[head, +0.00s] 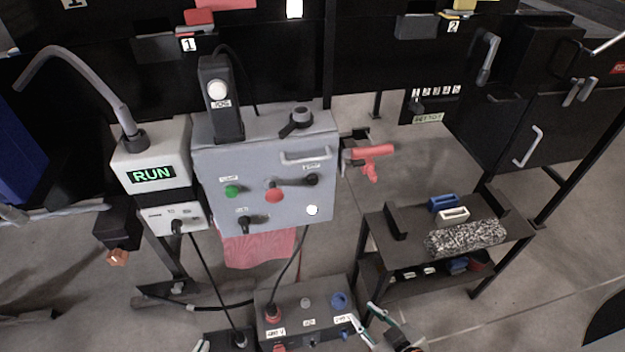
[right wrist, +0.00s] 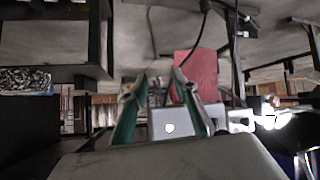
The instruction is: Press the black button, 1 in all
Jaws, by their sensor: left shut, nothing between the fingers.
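A grey control box (head: 263,160) stands at the centre of the head view. Its front has a green button (head: 232,191), a red button (head: 273,193), a black lever-like control (head: 312,180), a black knob (head: 246,221) and a white round spot (head: 312,210). I cannot tell for sure which part is the black button. My right gripper (head: 366,326) is at the bottom, beside the lower socket box. In the right wrist view its fingers (right wrist: 160,82) are apart and empty. Only a pale tip of my left gripper (head: 200,346) shows at the bottom edge; it is shut, well below the control box.
The socket box (head: 295,319) with red and blue sockets is low in front. Left is a box reading RUN (head: 150,174), with hanging cables. A red cloth (head: 258,249) hangs below the control box. A dark shelf (head: 485,222) stands right. Open floor lies between.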

